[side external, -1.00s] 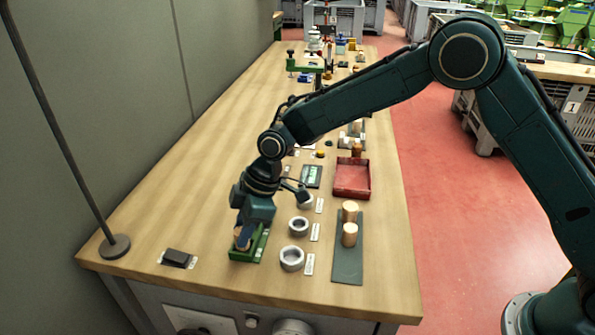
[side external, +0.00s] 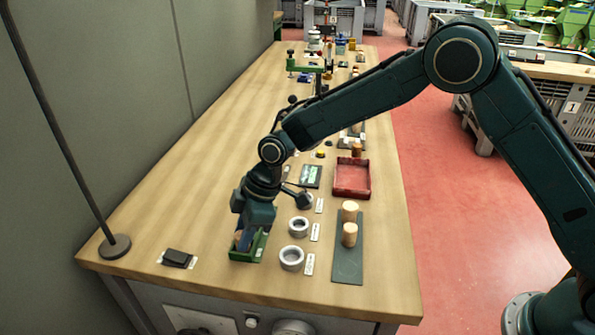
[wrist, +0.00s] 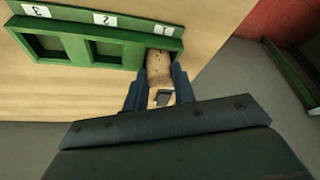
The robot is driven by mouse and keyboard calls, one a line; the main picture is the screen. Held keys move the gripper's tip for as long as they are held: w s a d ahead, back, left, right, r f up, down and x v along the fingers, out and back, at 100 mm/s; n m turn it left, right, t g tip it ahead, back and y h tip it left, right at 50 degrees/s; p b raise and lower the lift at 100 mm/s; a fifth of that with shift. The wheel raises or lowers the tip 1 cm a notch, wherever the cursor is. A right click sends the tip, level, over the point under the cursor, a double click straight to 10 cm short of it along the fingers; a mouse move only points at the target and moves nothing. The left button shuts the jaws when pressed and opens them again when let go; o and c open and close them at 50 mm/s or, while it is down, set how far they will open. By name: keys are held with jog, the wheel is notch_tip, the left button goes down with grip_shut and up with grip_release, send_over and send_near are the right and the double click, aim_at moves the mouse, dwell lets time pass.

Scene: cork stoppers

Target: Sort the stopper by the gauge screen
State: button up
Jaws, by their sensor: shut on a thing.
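My gripper (wrist: 159,92) is shut on a tan cork stopper (wrist: 158,67) in the wrist view. The stopper's far end is at the opening of compartment 1 of a green sorting tray (wrist: 73,28); how deep it reaches I cannot tell. Compartments 2 and 3 look empty. In the side view my gripper (side external: 243,240) is low over the green tray (side external: 246,256) near the table's front left, hiding most of it. The gauge screen (side external: 311,175) glows green further back; its reading is too small to make out.
Several grey rings (side external: 291,258) with white labels stand right of the tray. Two pale stoppers (side external: 349,234) stand on a dark mat (side external: 347,270). A red tray (side external: 352,194) is behind the mat. A black block (side external: 177,258) lies at left.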

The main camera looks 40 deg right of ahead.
jog(key=shift+f, duration=0.1)
jog(key=o, duration=1.1)
jog(key=v, duration=1.3)
jog(key=shift+d+r, duration=0.2)
jog(key=shift+r, duration=0.2)
jog(key=shift+s, duration=0.1)
